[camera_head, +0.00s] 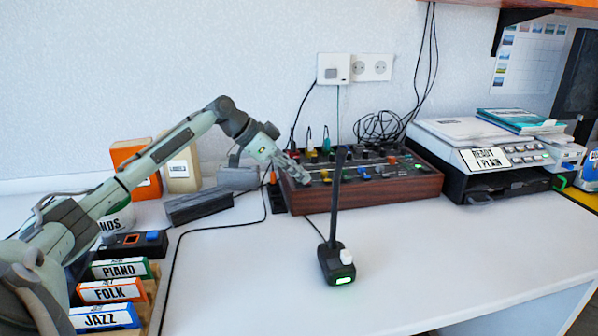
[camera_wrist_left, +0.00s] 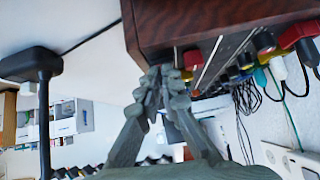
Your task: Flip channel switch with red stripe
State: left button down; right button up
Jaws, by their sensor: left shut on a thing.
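The mixing console (camera_head: 415,185), with wooden sides and a dark top of coloured knobs and switches, stands against the wall. My left gripper (camera_head: 300,178) reaches its left end from above. In the left wrist view the fingers (camera_wrist_left: 165,78) are closed together at the edge of the wooden side (camera_wrist_left: 185,25), shut on a small control that they mostly hide. A small red patch (camera_wrist_left: 187,76) shows right beside the fingertips; I cannot tell whether it is the switch's red stripe. My right gripper is not in view.
A black microphone stand (camera_head: 336,215) rises in front of the console. A printer (camera_head: 490,160) stands to the right. Labelled boxes (camera_head: 112,290) and a dark grey block (camera_head: 198,206) lie to the left. Black cables run nearby.

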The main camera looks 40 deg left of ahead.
pick_arm(q)
jog(key=shift+s+d+f, duration=0.15)
jog(key=shift+s+f, duration=0.05)
jog(key=shift+f, duration=0.3)
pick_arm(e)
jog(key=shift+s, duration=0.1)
pick_arm(q)
jog(key=v, duration=1.2)
jog(key=shift+r, duration=0.45)
jog(key=shift+w, duration=0.15)
